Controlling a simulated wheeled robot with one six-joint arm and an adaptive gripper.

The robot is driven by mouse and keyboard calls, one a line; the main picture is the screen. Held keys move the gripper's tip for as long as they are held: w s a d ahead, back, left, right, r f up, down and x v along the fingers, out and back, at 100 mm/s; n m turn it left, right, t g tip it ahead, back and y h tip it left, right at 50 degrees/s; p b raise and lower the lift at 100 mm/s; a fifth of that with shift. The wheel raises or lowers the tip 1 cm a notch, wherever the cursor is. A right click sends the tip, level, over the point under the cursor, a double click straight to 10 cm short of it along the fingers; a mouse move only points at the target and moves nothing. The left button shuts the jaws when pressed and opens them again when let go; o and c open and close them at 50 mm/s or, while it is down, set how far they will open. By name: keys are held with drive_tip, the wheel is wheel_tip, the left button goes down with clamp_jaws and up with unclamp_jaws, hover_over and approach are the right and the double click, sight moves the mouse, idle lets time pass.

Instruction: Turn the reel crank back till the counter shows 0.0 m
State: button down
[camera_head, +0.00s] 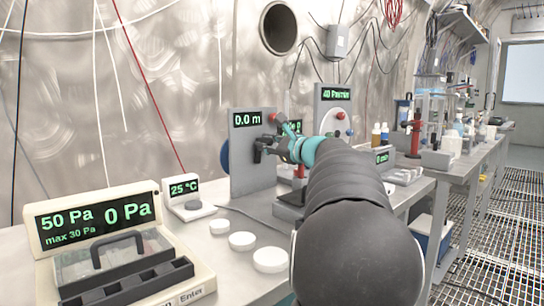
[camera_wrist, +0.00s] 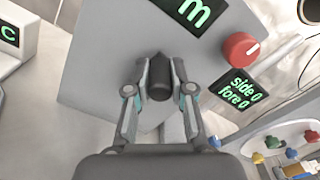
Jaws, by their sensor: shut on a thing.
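The reel panel (camera_head: 243,180) is a grey upright plate on the bench, with its counter (camera_head: 247,119) reading 0.0 m in green. The wrist view cuts the counter (camera_wrist: 190,10) off, so only the letter m shows. The dark crank handle (camera_head: 259,147) stands out from the panel's front. My gripper (camera_head: 275,149) reaches it from the right. In the wrist view my gripper (camera_wrist: 160,88) has a finger on each side of the dark handle (camera_wrist: 159,72) and is shut on it. The crank's arm behind the handle is mostly hidden.
A red knob (camera_wrist: 240,49) sits beside the counter, close to my right finger. A small side/fore display (camera_wrist: 238,92) is below it. On the bench are a 50 Pa box (camera_head: 50,262), a 25 °C display (camera_head: 184,188) and white discs (camera_head: 270,260). The grated floor (camera_head: 500,220) at right is open.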

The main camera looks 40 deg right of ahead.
drive_tip(key=shift+a+n, duration=0.3)
drive_tip(key=shift+n, duration=0.2)
drive_tip(key=c, duration=1)
unclamp_jaws()
drive_tip(key=shift+s, duration=0.25)
drive_tip(key=s, duration=1.1)
drive_tip(key=shift+s+d, duration=0.25)
drive_tip(key=shift+d, duration=0.2)
